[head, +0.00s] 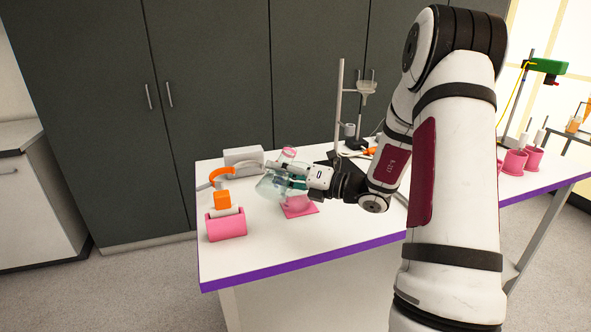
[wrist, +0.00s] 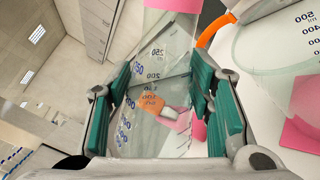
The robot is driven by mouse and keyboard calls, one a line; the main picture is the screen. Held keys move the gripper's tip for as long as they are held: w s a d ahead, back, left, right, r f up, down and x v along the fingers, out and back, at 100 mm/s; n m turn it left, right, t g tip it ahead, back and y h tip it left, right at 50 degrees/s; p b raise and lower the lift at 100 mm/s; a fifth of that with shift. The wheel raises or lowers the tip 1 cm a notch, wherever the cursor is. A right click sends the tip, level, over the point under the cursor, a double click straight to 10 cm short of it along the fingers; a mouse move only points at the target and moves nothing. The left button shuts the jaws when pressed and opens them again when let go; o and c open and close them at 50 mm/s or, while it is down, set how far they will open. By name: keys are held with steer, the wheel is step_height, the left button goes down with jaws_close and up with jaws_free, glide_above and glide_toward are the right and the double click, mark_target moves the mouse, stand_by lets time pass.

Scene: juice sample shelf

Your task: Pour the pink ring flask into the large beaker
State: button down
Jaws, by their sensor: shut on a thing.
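The pink ring flask (wrist: 150,72) is clear glass with dark volume marks and stands between my fingers in the wrist view. Its pink ring (head: 288,153) is at the neck, which leans up and to the right in the head view. My gripper (head: 287,183) is shut on the flask's body, above the table. The large beaker (wrist: 268,62), clear with marks up to 500, stands close beside the flask at the right of the wrist view. A pink mat (wrist: 304,143) lies under it. In the head view the beaker is hard to make out. I cannot tell any liquid level.
A pink block-like holder (head: 226,224) with an orange-topped item stands at the table's left front. An orange curved piece (head: 222,174) and a grey box (head: 243,155) are behind. A metal stand (head: 338,105) rises farther back. The front of the white table (head: 300,239) is clear.

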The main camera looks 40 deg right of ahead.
steer(key=shift+f+m, duration=0.4)
steer(key=shift+f, duration=0.05)
stand_by(0.5)
steer(key=shift+s+a+f+m, duration=0.1)
steer(key=shift+f+m, duration=0.1)
steer(key=shift+m, duration=0.7)
stand_by(0.8)
steer(key=shift+w+d+r+m+p, duration=0.15)
steer(key=shift+r+m+p, duration=0.1)
steer(key=shift+r+p, duration=0.25)
steer(key=shift+w+d+r+m+p, duration=0.1)
steer(key=shift+d+r+m+p, duration=0.1)
steer(key=shift+r+m+p, duration=0.25)
steer(key=shift+w+d+r+m+p, duration=0.15)
steer(key=shift+r+p, duration=0.25)
steer(key=shift+p, duration=0.25)
steer(key=shift+d+f+m+p, duration=0.1)
steer(key=shift+f+m+p, duration=0.1)
steer(key=shift+m+p, duration=0.35)
stand_by(2.5)
